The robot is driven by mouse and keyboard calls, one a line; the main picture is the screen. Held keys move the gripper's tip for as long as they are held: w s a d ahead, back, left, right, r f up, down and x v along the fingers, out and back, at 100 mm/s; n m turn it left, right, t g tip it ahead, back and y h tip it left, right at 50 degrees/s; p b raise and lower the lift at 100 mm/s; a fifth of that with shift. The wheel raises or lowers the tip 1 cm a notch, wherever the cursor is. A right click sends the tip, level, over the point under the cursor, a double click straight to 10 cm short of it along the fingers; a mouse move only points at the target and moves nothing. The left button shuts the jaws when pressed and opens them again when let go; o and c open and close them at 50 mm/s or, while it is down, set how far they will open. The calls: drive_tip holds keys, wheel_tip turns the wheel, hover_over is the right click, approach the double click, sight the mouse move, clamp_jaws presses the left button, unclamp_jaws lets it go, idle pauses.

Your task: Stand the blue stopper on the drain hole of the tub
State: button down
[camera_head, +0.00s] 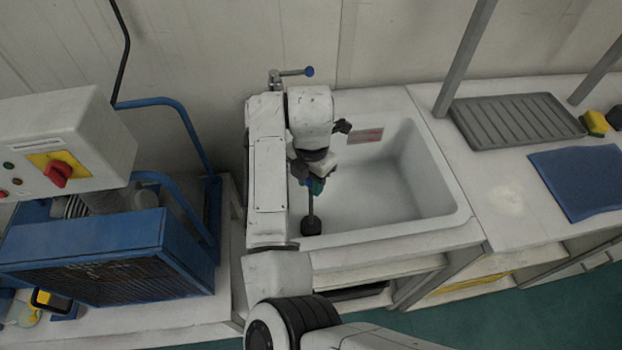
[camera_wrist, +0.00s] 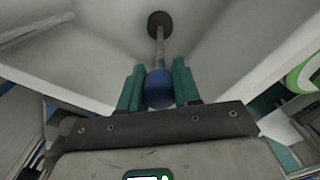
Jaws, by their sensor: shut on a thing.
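My gripper (camera_head: 313,186) is over the left part of the white tub (camera_head: 440,208), its fingers pointing down. In the wrist view my gripper (camera_wrist: 159,88) has its teal fingers shut on the round blue knob of the stopper (camera_wrist: 158,90). A thin grey rod runs from the knob to a dark round foot. In the head view the stopper (camera_head: 311,226) hangs with its dark foot down, near the tub's front left. I cannot tell whether the foot touches the tub. The drain hole does not show in either view.
A tap with a blue lever (camera_head: 294,72) stands behind the tub. A grey ribbed tray (camera_head: 515,120) and a blue mat (camera_head: 580,180) lie on the counter at right. A blue-framed machine (camera_head: 110,250) and a control box (camera_head: 60,145) stand at left.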

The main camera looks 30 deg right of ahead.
drive_tip(key=shift+f, duration=0.65)
idle(0.7)
drive_tip(key=shift+c, duration=0.8)
unclamp_jaws()
drive_tip(key=shift+r+p, duration=3.1)
drive_tip(key=shift+p, duration=0.5)
drive_tip(key=shift+r+p, duration=0.95)
drive_tip(key=shift+r, duration=0.45)
